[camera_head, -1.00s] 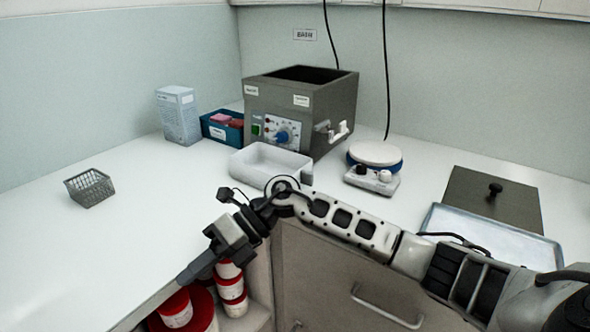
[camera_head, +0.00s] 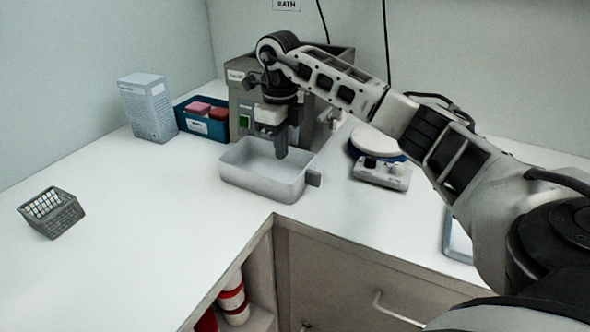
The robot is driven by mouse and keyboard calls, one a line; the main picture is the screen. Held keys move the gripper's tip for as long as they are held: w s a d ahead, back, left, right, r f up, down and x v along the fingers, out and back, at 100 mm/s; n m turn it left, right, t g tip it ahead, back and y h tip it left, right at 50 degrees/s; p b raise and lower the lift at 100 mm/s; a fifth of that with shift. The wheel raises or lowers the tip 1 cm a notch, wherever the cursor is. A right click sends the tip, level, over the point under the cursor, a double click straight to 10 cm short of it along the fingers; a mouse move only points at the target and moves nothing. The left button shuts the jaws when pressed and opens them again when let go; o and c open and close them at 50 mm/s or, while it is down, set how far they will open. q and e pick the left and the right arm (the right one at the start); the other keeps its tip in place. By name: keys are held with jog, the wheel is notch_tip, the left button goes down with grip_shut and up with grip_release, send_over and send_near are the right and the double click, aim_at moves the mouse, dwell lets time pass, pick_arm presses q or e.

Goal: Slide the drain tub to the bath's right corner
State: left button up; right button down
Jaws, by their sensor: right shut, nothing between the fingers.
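The drain tub (camera_head: 240,184) is a white, open, shallow tub standing on the counter in front of the bath. A small grey block (camera_head: 314,178) shows at its right end. The bath (camera_head: 240,96) is a grey box behind the tub; my right arm hides much of its front and its right corner. My right gripper (camera_head: 281,152) points down over the tub and is shut and empty. Its fingertips overlap the tub's inside in the picture; I cannot tell whether they touch it. My left gripper is not in view.
A blue box with pink and red items (camera_head: 205,126) and a pale carton (camera_head: 150,108) stand left of the bath. A grey wire basket (camera_head: 52,212) is at far left. A white-topped stirrer (camera_head: 382,172) stands right of the tub.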

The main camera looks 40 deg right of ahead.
aim_at(283, 180)
notch_tip(283, 180, down, 6)
jog(key=shift+r, duration=0.1)
jog(key=s+p, duration=0.1)
jog(key=s+d, duration=0.1)
jog(key=s, duration=0.1)
jog(key=shift+d+p, duration=0.15)
jog(key=shift+p, duration=0.2)
jog(key=shift+s+d, duration=0.1)
jog(key=shift+s, duration=0.25)
